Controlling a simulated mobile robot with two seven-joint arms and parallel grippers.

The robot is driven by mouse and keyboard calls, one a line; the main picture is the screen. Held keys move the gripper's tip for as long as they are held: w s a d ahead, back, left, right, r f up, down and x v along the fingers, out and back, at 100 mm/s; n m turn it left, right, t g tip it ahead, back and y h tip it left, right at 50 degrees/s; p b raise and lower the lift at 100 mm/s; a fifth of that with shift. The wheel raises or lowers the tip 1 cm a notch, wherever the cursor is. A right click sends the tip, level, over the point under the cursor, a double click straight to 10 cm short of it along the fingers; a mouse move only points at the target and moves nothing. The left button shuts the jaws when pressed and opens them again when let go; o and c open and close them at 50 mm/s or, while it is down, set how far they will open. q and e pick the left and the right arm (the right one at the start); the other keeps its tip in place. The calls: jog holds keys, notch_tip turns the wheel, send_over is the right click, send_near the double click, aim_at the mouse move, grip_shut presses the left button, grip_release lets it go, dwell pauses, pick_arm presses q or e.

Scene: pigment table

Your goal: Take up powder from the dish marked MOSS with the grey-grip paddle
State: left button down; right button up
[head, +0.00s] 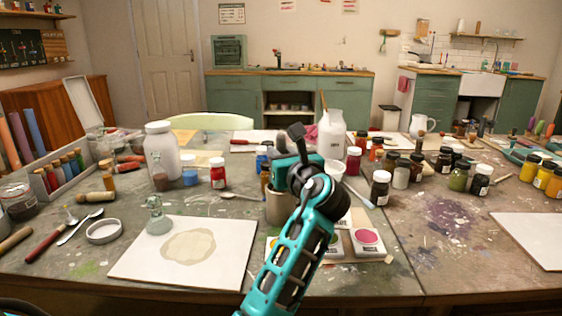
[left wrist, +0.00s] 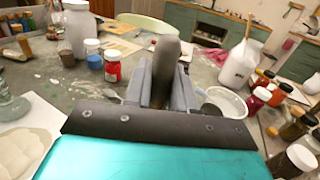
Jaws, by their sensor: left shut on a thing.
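My left gripper (head: 291,152) is above the middle of the table, its arm rising from the bottom of the head view. It is shut on a dark grey rounded grip, the grey-grip paddle (left wrist: 166,66), which stands up between the fingers in the left wrist view. The paddle's lower end is hidden. Small powder dishes sit on white labelled cards behind and beside my arm: a magenta one (head: 367,237) and a mostly hidden yellow one (head: 271,243). The labels are too small to read, and I cannot tell which dish is MOSS. My right gripper is not in view.
A brown-grey pot (head: 279,207) stands just below my left gripper. A white board (head: 185,252) with a pale patch lies left. A white jug (head: 331,135), a white bowl (head: 335,168) and several dark jars stand behind and right.

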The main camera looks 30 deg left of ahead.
pick_arm(q)
notch_tip(320, 180, up, 18)
jog(key=p, duration=0.6)
jog(key=shift+r, duration=0.2)
